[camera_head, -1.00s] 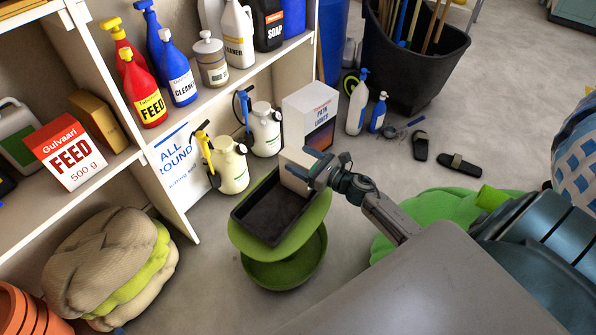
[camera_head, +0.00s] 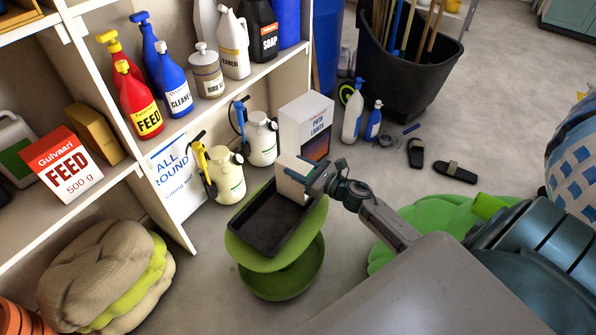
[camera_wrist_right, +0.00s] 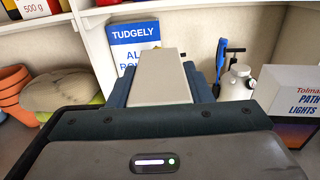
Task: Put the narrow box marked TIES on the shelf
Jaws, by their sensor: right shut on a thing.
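My right gripper (camera_head: 309,178) is shut on a narrow pale box (camera_head: 293,180), held above the right part of a black tray on the floor side of the shelving. The box also shows in the right wrist view (camera_wrist_right: 158,80), upright between the fingers, with a plain pale face. No TIES marking is visible on the sides I see. The shelf unit is at the left and back. Its upper board (camera_head: 228,98) holds bottles, and its lower board (camera_head: 30,232) holds a FEED box and other goods. My left gripper is not in view.
The black tray (camera_head: 262,240) rests on a green round thing (camera_head: 252,257). White sprayers (camera_head: 225,177) and a PATH LIGHTS box (camera_head: 301,122) stand behind it. Stuffed sacks (camera_head: 100,265) lie at the lower left. The lower board has bare room in front of the FEED box (camera_head: 65,165).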

